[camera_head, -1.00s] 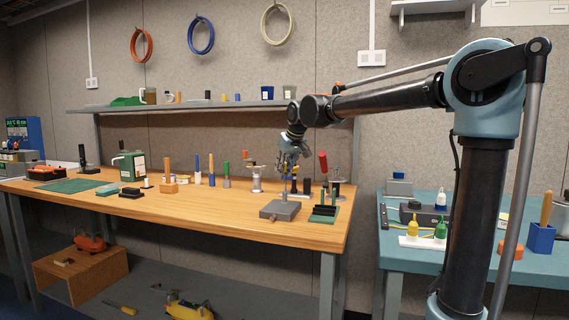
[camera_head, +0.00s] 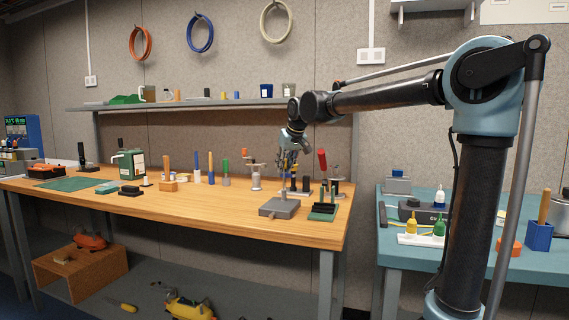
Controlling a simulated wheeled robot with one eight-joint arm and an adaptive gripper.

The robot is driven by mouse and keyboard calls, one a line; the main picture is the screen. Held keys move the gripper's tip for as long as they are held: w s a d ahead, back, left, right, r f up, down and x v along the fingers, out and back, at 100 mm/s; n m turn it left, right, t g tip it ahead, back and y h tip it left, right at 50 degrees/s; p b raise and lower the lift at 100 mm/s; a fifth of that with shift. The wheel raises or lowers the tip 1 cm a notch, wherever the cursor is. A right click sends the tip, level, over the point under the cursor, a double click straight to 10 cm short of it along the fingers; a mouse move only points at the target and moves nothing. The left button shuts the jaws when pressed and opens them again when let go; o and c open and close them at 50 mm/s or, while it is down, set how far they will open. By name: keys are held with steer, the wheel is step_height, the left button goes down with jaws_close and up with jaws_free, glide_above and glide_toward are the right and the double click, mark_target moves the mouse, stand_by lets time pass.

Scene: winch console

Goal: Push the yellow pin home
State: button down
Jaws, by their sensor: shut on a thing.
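My gripper (camera_head: 285,176) is small in the view, over the front right of the wooden bench. It points down above a grey block (camera_head: 279,208) and is shut on a thin upright piece. The piece stands over the block and seems to be the yellow pin; its colour is hard to make out at this size. My fingers hide its upper part. I cannot tell how deep its lower end sits in the block.
A red-handled tool (camera_head: 322,160) and dark posts stand close behind my gripper. Several coloured handles stand further left. The bench top (camera_head: 215,216) left of the block is clear.

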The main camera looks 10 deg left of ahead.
steer(key=shift+f, duration=1.7)
steer(key=shift+s, duration=0.1)
steer(key=shift+f, duration=2.45)
stand_by(0.7)
steer(key=c, duration=1.4)
jaws_free()
steer(key=shift+o, duration=0.2)
steer(key=v, duration=0.7)
steer(key=shift+r, duration=0.15)
